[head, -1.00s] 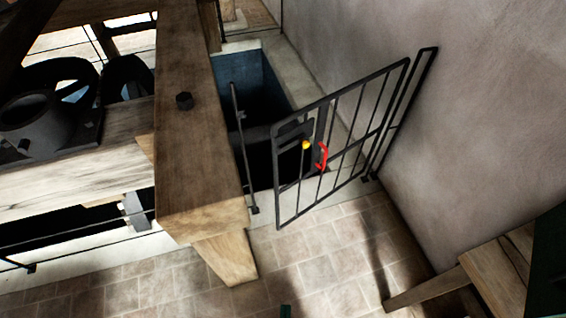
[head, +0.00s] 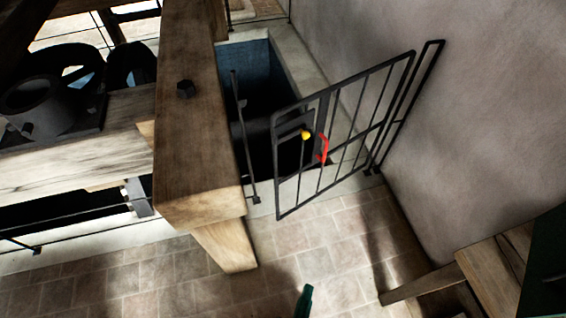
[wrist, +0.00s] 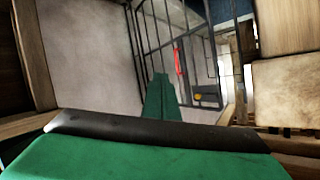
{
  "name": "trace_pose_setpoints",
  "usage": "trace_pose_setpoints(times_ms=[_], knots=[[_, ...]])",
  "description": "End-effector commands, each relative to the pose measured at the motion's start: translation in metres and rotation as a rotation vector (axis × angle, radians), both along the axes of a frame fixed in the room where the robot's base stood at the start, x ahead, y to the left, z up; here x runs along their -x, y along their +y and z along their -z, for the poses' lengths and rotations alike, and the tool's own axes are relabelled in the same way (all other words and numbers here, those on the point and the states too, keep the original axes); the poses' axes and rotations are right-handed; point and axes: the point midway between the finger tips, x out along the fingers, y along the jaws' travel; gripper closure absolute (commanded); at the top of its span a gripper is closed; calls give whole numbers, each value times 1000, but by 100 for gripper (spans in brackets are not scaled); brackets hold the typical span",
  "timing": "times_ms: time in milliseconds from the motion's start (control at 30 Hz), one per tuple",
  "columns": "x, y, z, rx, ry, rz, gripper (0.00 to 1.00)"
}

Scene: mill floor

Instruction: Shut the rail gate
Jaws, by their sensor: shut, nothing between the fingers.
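The rail gate (head: 345,130) is a dark barred metal frame. It stands open, its free edge swung out over the tiled floor, apart from the thin post (head: 243,140) to its left. Its far edge is at the right post (head: 408,105) by the wall. A red handle (head: 323,149) and a yellow knob (head: 306,134) sit near the free edge. My green gripper (head: 305,300) is at the bottom of the head view, shut and empty, apart from the gate. In the wrist view the gripper (wrist: 160,95) points towards the gate (wrist: 185,50) and its red handle (wrist: 178,62).
A dark pit (head: 255,90) opens behind the gate. A thick wooden beam (head: 195,130) stands left of it. A plaster wall (head: 470,120) rises on the right, with a wooden bench-like piece (head: 490,275) at lower right. Tiled floor (head: 330,250) before the gate is clear.

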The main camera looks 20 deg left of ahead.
Motion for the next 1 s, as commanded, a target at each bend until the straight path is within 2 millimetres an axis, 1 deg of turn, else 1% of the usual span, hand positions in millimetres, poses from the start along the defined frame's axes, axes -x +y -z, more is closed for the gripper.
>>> trace_pose_setpoints(times_ms=[33, 100, 167, 200, 267, 300, 433, 567, 600, 700, 833, 900, 1000], knots=[[-16, 2, 16, -64, 14, 9, 100], [-35, 7, 37, -166, 41, 14, 100], [-53, 13, 52, -252, 63, 13, 100], [-66, 18, 61, -311, 76, 9, 100], [-85, 27, 72, -401, 94, -1, 100], [-98, 33, 77, -460, 106, -11, 100], [-144, 56, 85, -654, 134, -62, 100], [-191, 81, 76, -845, 150, -139, 100], [-205, 88, 70, -902, 151, -167, 100], [-236, 101, 51, -1030, 150, -237, 100], [-266, 112, 24, -1156, 142, -320, 100], [-276, 115, 13, -1202, 137, -354, 100], [-285, 118, 1, -1244, 132, -387, 100]])
